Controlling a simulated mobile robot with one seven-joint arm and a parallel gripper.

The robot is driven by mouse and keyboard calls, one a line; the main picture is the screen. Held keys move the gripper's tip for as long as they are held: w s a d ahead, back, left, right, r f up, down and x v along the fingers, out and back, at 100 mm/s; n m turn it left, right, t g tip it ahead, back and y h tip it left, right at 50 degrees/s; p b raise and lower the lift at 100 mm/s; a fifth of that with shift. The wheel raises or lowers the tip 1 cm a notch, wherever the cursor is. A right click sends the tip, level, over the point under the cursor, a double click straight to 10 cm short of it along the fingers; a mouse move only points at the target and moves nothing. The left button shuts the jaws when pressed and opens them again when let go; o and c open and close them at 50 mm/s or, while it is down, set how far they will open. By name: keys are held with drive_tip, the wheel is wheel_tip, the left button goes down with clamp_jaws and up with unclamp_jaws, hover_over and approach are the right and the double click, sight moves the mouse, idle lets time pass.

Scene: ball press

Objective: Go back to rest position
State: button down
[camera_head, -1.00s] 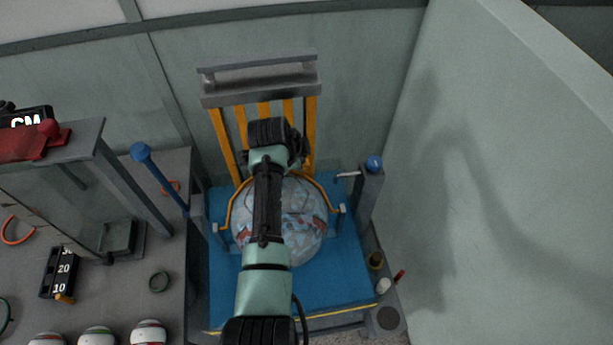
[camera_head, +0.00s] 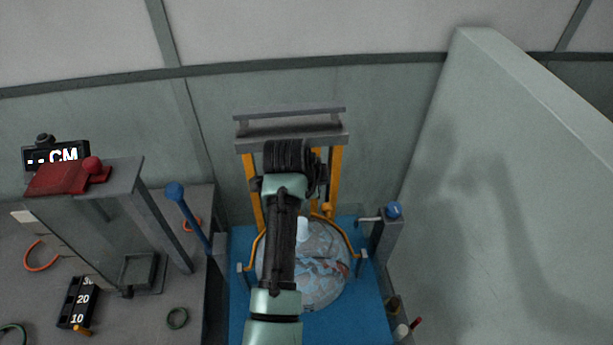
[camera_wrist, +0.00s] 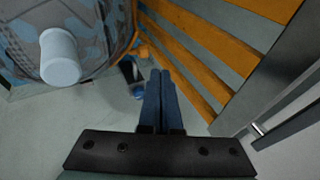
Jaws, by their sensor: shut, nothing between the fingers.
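My gripper (camera_wrist: 161,88) shows in the wrist view with its two blue fingers closed together and nothing between them. In the head view my arm reaches up the middle of the picture, and its wrist hides the fingers. The patterned blue-grey ball (camera_head: 325,275) sits on the blue press base (camera_head: 365,312), partly hidden behind my arm. It also shows at the upper left of the wrist view (camera_wrist: 105,50), with a white cylindrical knob (camera_wrist: 60,56) on it. My gripper is apart from the ball, beside the orange slats (camera_wrist: 208,45) of the press frame.
A grey table (camera_head: 40,300) at the left carries a red-topped stand, a CM display (camera_head: 57,155) and a number block (camera_head: 78,303). A blue-knobbed lever (camera_head: 190,215) and a blue-topped post (camera_head: 388,235) flank the press. A pale wall (camera_head: 500,200) stands at the right.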

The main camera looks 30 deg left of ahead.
drive_tip(key=w+d+r+n+t+y, duration=0.1)
drive_tip(key=d+r+n+t, duration=0.3)
drive_tip(key=r, duration=1.2)
drive_tip(key=w+d+r+n+t, duration=0.15)
drive_tip(key=d+r+t, duration=0.55)
drive_tip(key=r, duration=0.9)
drive_tip(key=s+d+r+n+t, duration=0.3)
drive_tip(key=s+d+r+t, duration=0.1)
drive_tip(key=s+r, duration=0.6)
drive_tip(key=s+d+r+n+t+h, duration=0.1)
drive_tip(key=s+d+r+n+t, duration=0.2)
drive_tip(key=s+r, duration=0.7)
wheel_tip(320, 180, up, 3)
drive_tip(key=d+t, duration=0.2)
drive_tip(key=t, duration=0.1)
drive_tip(key=shift+d+h+b, duration=0.3)
drive_tip(key=shift+f+n, duration=0.15)
drive_tip(key=shift+n, duration=0.1)
